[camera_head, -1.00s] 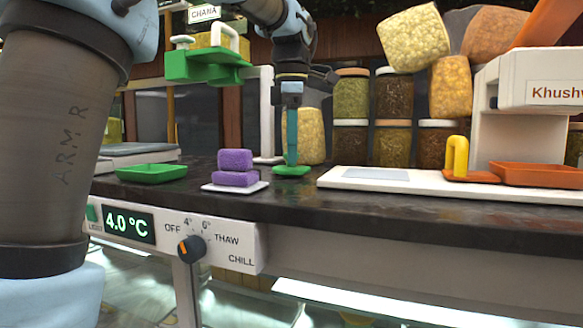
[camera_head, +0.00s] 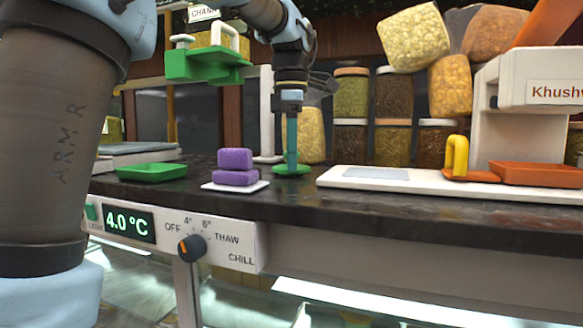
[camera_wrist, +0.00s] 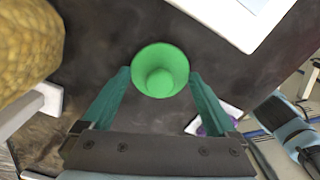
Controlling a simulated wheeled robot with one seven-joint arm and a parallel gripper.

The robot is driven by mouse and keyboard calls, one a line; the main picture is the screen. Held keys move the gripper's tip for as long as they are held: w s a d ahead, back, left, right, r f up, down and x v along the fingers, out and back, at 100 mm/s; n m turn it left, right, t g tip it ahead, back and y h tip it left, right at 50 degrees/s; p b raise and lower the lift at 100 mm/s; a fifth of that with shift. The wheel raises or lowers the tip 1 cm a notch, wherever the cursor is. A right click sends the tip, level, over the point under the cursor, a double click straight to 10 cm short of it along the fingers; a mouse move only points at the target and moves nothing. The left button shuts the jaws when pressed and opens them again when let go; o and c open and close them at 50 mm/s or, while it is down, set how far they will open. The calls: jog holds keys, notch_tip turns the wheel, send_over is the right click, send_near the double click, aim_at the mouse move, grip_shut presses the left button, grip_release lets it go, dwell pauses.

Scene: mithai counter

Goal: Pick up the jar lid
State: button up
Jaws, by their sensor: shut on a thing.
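The green round jar lid (camera_head: 291,171) is at the counter top, right of the purple blocks. In the wrist view the lid (camera_wrist: 160,58) shows as a green disc with a raised round middle. My gripper (camera_head: 291,160) points straight down at it, its teal fingers reaching the lid. In the wrist view my gripper (camera_wrist: 160,78) has one teal finger on each side of the lid, and it is shut on the lid. Whether the lid touches the counter is hard to tell.
Purple blocks (camera_head: 236,167) sit stacked on a white plate (camera_head: 220,187) to the left. A green tray (camera_head: 151,172) lies farther left. A white slab (camera_head: 340,181) lies to the right. Full jars (camera_head: 393,96) stand behind.

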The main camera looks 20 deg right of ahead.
notch_tip(320, 180, up, 10)
dwell(0.6)
